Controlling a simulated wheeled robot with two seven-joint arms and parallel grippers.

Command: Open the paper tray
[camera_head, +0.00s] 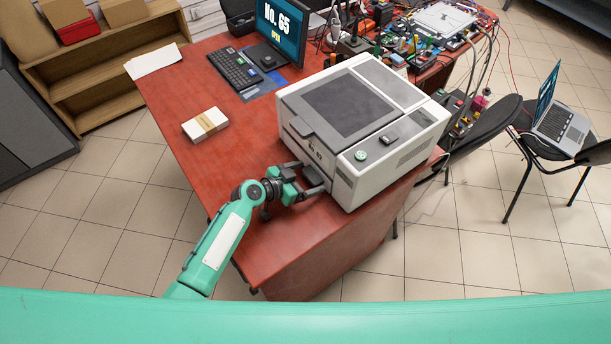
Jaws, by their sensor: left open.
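A white and grey printer (418,118) stands on the red desk, its dark-panelled lid closed. Its front face, with a label and a dark slot, points to the lower left. The paper tray cannot be made out clearly, as my gripper covers part of the lower front. My left gripper (316,182) is open at the lower front of the printer, close to its face. Whether its fingers touch the printer cannot be told. My right gripper is not in view.
The red desk (170,95) holds a banded paper stack (204,125), loose white sheets (153,61), a keyboard (234,68) and a monitor (281,30). Electronics and cables crowd the back right. A chair with a laptop (562,125) stands right. The desk's front left is clear.

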